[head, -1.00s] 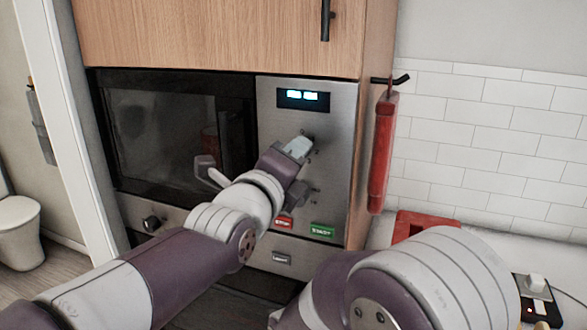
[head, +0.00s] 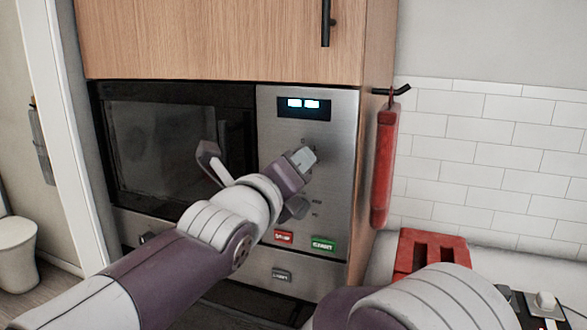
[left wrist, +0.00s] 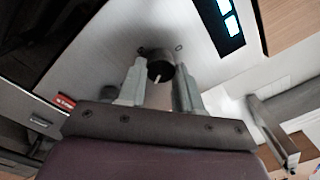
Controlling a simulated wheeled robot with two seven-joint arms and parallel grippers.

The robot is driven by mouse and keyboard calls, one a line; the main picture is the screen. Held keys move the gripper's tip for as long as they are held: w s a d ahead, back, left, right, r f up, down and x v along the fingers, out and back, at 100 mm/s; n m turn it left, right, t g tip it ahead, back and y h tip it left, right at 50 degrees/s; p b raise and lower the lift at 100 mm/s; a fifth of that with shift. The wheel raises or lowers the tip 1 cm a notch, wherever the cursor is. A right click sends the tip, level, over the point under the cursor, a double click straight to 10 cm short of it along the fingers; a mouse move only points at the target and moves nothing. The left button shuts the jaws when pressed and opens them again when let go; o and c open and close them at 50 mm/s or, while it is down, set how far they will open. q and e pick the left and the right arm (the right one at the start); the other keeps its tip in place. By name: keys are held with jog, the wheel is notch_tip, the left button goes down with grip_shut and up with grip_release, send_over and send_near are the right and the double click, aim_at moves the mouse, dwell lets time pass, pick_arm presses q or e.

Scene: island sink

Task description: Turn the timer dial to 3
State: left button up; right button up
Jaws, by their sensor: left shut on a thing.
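The timer dial (left wrist: 160,68) is a round black knob with a white pointer on the steel microwave panel (head: 340,150). In the left wrist view it sits between the fingertips of my left gripper (left wrist: 160,80), which is shut on it. In the head view my left gripper (head: 302,160) reaches the panel below the lit display (head: 304,107) and hides the dial. The numbers around the dial are too small to read. My right gripper is out of view; only part of my right arm shows at the lower right.
A red stop button (head: 284,236) and a green start button (head: 323,244) are low on the panel. The dark microwave door (head: 170,140) is to the left. A red cloth (head: 385,160) hangs on a hook at right.

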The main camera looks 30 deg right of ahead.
pick_arm(q)
jog(key=o, duration=1)
jog(key=shift+o, duration=0.2)
jog(key=b+v, duration=0.3)
jog(key=v, duration=0.9)
jog(key=shift+s+a, duration=0.2)
jog(key=shift+a, duration=0.05)
jog(key=shift+f, duration=0.1)
